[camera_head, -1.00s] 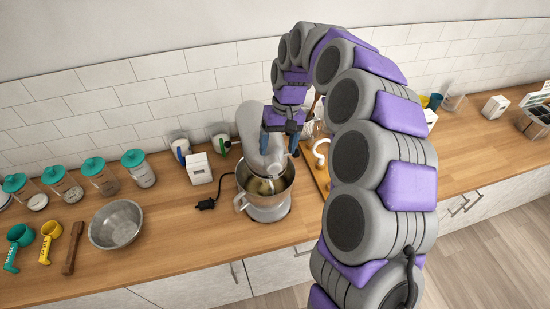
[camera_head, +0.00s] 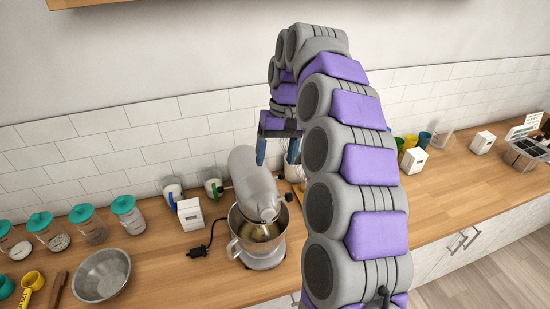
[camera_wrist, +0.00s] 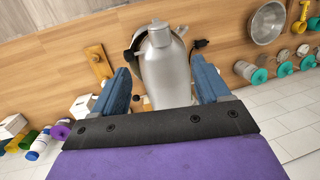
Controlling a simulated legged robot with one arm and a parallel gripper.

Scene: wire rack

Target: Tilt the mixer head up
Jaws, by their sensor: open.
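The stand mixer's silver-grey head (camera_head: 250,180) points towards me above its metal bowl (camera_head: 236,251) on the counter. Its exact tilt is hard to tell. My gripper (camera_head: 277,158) is open and empty, behind and above the head, with its two blue fingers pointing down. In the wrist view, the mixer head (camera_wrist: 164,72) shows between the spread fingers of my gripper (camera_wrist: 160,75). I see no clear contact between the fingers and the head.
A white box (camera_head: 190,214), mugs and teal-lidded jars (camera_head: 128,214) stand left of the mixer. A metal bowl (camera_head: 102,275) lies further left. A black plug (camera_head: 198,251) lies beside the mixer. The tiled wall (camera_head: 110,135) is behind. Counter at right is partly clear.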

